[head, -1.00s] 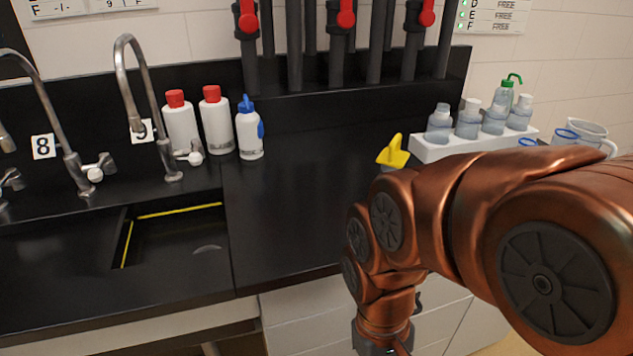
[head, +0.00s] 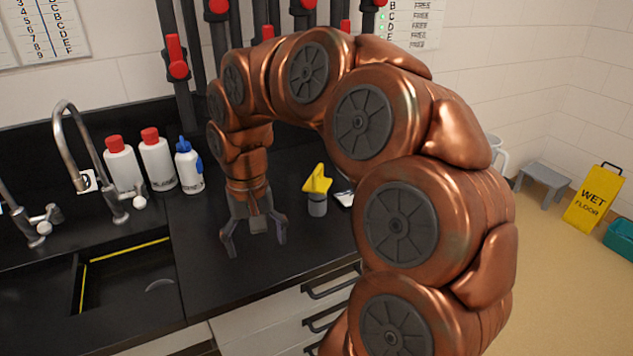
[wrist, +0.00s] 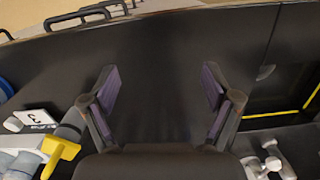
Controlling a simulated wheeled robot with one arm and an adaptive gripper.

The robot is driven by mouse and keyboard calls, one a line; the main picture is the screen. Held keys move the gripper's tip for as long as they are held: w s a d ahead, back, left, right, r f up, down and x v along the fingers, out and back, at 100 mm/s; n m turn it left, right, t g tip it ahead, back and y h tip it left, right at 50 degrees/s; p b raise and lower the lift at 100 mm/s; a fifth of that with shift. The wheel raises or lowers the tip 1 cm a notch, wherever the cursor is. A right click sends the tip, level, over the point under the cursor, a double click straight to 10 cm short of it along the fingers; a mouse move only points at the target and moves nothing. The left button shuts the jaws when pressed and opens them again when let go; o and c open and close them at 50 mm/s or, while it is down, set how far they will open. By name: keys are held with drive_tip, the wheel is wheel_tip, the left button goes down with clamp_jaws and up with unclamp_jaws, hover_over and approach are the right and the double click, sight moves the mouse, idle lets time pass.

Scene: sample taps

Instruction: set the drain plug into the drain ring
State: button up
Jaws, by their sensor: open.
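A yellow-topped piece with a grey cylindrical body (head: 317,190), which looks like the drain plug, stands upright on the black counter. It shows at the lower left of the wrist view (wrist: 60,150). My gripper (head: 254,242) is open and empty, pointing down over the counter, left of the plug and apart from it. Its spread fingers frame bare counter in the wrist view (wrist: 160,88). The sink basin (head: 118,272) is left of my gripper. A pale arc (head: 160,285) inside it may be part of the drain ring; most of the ring is hidden.
A curved tap (head: 68,130) stands behind the sink. Two white red-capped bottles (head: 158,165) and a blue-capped bottle (head: 190,170) stand behind my gripper. Red-handled pipes (head: 177,60) run up the wall. Counter between sink and plug is clear. Drawer handles (head: 330,280) stick out below.

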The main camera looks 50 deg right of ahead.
drive_tip(key=w+d+r+m+p, duration=0.2)
drive_tip(key=w+d+r, duration=0.1)
drive_tip(key=d, duration=0.3)
drive_tip(key=w+d+r+m+p, duration=0.2)
drive_tip(key=d+r+m+p, duration=0.1)
drive_tip(key=d, duration=0.4)
drive_tip(key=r+m+p, duration=0.1)
drive_tip(key=m+p, duration=0.1)
drive_tip(key=m, duration=0.1)
hover_over(318, 183)
drive_tip(key=shift+t, duration=0.4)
drive_tip(key=shift+d, duration=0.2)
drive_tip(key=shift+s+f, duration=0.1)
drive_tip(key=shift+f, duration=0.25)
drive_tip(key=shift+a+f+p, duration=0.2)
drive_tip(key=shift+f+p, duration=1.15)
drive_tip(key=shift+f, duration=2.2)
drive_tip(key=c, duration=1.6)
drive_tip(key=shift+w+r, duration=0.1)
drive_tip(key=shift+w, duration=0.1)
